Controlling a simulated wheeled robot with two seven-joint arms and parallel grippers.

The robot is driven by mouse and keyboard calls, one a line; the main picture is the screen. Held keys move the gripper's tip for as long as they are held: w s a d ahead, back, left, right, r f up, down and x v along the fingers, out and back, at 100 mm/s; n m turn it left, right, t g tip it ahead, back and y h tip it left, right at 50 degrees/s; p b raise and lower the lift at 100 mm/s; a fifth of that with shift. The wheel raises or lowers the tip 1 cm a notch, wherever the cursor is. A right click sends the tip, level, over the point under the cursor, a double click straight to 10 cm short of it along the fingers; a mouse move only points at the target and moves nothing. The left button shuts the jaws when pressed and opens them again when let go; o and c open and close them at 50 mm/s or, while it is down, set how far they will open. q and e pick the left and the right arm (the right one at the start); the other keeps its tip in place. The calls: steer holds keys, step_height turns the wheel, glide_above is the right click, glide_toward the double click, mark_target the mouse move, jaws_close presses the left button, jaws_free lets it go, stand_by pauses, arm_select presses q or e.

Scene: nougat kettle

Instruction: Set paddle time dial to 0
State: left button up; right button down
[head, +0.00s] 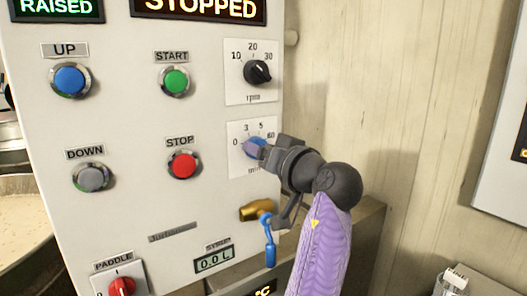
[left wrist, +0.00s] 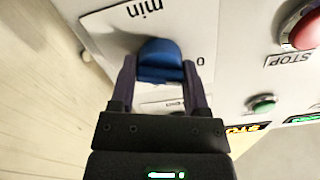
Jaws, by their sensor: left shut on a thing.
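The paddle time dial is a blue knob (head: 251,142) on a white plate marked 0, 3, 5, 60 and "min", at the right of the control panel in the head view. My left gripper (head: 262,149) is shut on this knob. In the left wrist view the blue knob (left wrist: 158,58) sits between the two fingers of the left gripper (left wrist: 160,82), with the "0" mark to its right. The gripper hides part of the knob and plate, so I cannot tell which mark the dial points at. My right gripper is not in view.
A black rpm dial (head: 257,72) is above. The red STOP button (head: 183,165) and green START button (head: 175,82) are to the left. A brass valve with a blue handle (head: 270,252) is close below my gripper. A red PADDLE switch (head: 122,287) is at lower left.

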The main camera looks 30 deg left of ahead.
arm_select(q)
steer(key=o, duration=1.3)
steer(key=shift+f, duration=0.1)
steer(key=v, duration=1)
